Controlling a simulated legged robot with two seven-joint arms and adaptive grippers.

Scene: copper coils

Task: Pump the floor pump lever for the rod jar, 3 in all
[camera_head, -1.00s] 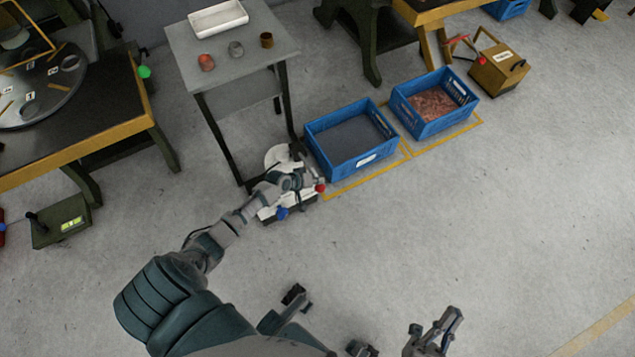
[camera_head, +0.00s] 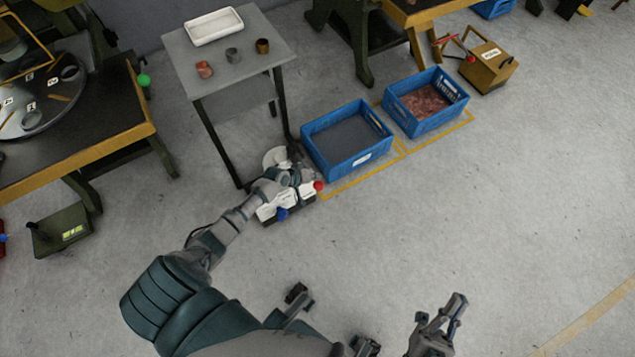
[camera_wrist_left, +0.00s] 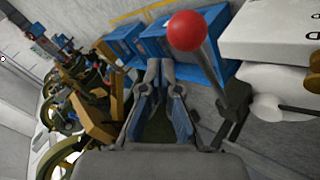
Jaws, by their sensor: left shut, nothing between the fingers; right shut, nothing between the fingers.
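A floor pump (camera_head: 282,206) with white labelled tops stands on the floor beside the grey stand's legs. It has a red-knobbed lever (camera_head: 318,186) and a blue-knobbed lever (camera_head: 282,214). The label text is too small to read, so I cannot tell which lever serves the rod jar. My left gripper (camera_head: 303,174) is over the pump, close to the red knob, shut and empty. In the left wrist view, the red ball (camera_wrist_left: 187,31) stands right of the left fingers (camera_wrist_left: 165,72); contact cannot be told. My right gripper (camera_head: 448,313) is shut and empty, low over open floor.
A grey stand (camera_head: 228,57) behind the pump holds a white tray (camera_head: 214,25) and small cups. A blue crate (camera_head: 346,141) and another with copper-coloured pieces (camera_head: 427,102) stand right of the pump. A dark green box (camera_head: 64,230) is at left. Floor at right is clear.

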